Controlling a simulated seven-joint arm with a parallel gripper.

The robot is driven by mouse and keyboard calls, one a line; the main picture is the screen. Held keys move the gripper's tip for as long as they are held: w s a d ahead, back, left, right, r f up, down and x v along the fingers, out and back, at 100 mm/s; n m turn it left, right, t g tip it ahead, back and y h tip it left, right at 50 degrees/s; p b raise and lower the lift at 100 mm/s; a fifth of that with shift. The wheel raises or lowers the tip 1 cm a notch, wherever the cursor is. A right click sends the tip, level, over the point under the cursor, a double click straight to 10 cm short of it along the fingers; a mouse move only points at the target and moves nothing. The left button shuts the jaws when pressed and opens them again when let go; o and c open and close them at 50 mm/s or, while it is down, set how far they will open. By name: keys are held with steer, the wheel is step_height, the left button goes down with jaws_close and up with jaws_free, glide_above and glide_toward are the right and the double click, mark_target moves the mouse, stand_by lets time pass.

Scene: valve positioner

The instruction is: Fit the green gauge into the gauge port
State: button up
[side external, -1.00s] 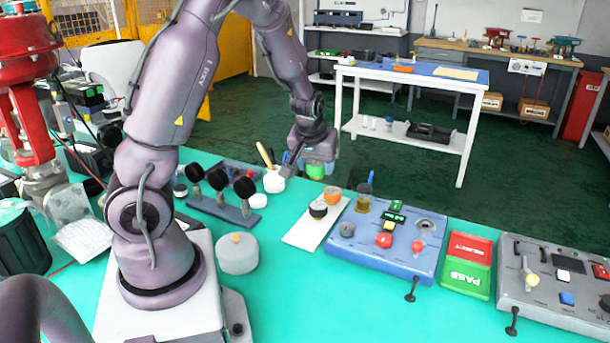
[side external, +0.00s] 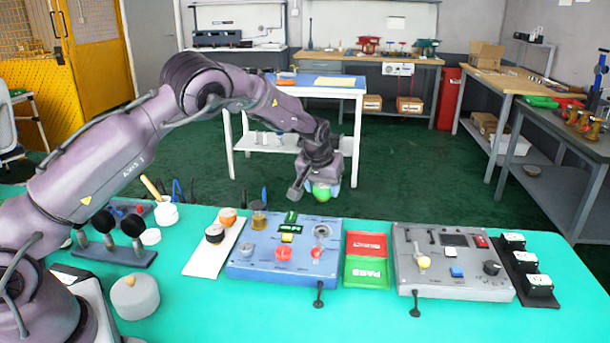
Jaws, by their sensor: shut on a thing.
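My gripper (side external: 318,183) is shut on the green gauge (side external: 321,191), a small rounded green thing showing below the jaws. It holds the gauge in the air, in line with the back edge of the blue panel (side external: 258,268). A round grey fitting (side external: 322,231) with a dark centre sits at the panel's back right and looks like the gauge port. The gauge appears above and apart from it. The jaws hide the top of the gauge, and its lower end is too small to make out.
The panel also bears a red knob (side external: 283,254) and a brass-coloured post (side external: 259,217). Red and green trays (side external: 367,271) and a grey panel (side external: 440,287) stand to the right.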

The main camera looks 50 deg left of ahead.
steer(key=shift+f, duration=4.25)
steer(key=shift+f, duration=0.6)
steer(key=o, duration=0.7)
steer(key=shift+r, duration=0.1)
steer(key=shift+v, duration=5.4)
steer(key=shift+s, duration=0.1)
